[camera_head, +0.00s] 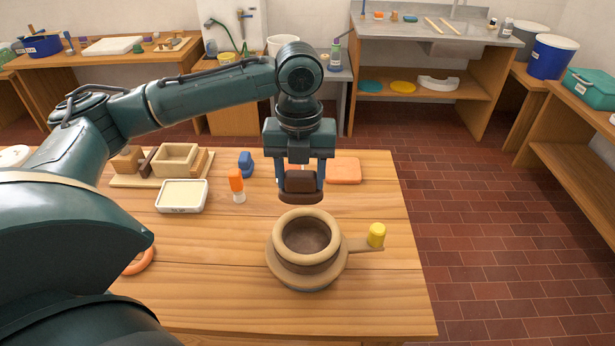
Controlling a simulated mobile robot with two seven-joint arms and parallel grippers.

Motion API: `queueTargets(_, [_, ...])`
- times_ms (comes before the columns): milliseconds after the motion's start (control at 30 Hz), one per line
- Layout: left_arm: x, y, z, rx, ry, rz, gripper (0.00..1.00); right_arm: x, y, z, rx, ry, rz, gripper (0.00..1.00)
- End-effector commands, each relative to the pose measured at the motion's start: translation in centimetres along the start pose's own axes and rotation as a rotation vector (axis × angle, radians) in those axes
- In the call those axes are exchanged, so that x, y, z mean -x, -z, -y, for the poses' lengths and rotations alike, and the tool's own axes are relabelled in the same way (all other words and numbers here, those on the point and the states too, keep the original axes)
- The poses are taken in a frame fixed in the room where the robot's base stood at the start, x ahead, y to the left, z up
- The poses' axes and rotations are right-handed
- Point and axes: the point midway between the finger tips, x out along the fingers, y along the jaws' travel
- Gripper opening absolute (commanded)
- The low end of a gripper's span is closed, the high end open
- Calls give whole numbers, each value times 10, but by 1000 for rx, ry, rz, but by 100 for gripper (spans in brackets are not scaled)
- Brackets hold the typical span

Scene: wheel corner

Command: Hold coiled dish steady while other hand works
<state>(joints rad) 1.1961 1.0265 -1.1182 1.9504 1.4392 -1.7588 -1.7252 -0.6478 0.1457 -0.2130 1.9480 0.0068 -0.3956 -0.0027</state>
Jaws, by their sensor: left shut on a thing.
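The coiled dish (306,236) has a thick tan rim and a darker brown inside. It sits on a round tan wheel (282,271) at the front right of the wooden table. The wheel has a short arm to the right with a yellow knob (376,234). My left gripper (302,184) points down, behind and above the dish in the picture. It is shut on a dark brown block (301,189) with a curved lower edge. The block shows apart from the dish rim. My right gripper is not in view.
Behind lie an orange slab (344,170), a blue object (246,164), an orange-capped bottle (237,185) and a white tray (182,196). A board with wooden boxes (178,158) stands back left. An orange ring (140,260) lies left, partly hidden by my arm. The table's front middle is clear.

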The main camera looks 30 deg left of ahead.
Motion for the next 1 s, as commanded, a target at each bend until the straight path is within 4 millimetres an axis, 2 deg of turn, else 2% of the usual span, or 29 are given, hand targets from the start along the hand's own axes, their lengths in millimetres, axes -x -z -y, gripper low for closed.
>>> queueTargets(600, [23, -48, -79, 5, -1, 0, 33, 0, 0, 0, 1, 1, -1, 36])
queueTargets(800, [27, -56, -91, 2, 0, 0, 33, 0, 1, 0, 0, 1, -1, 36])
queueTargets(1000, [27, -56, -92, 0, 0, 0, 33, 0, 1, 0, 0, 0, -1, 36])
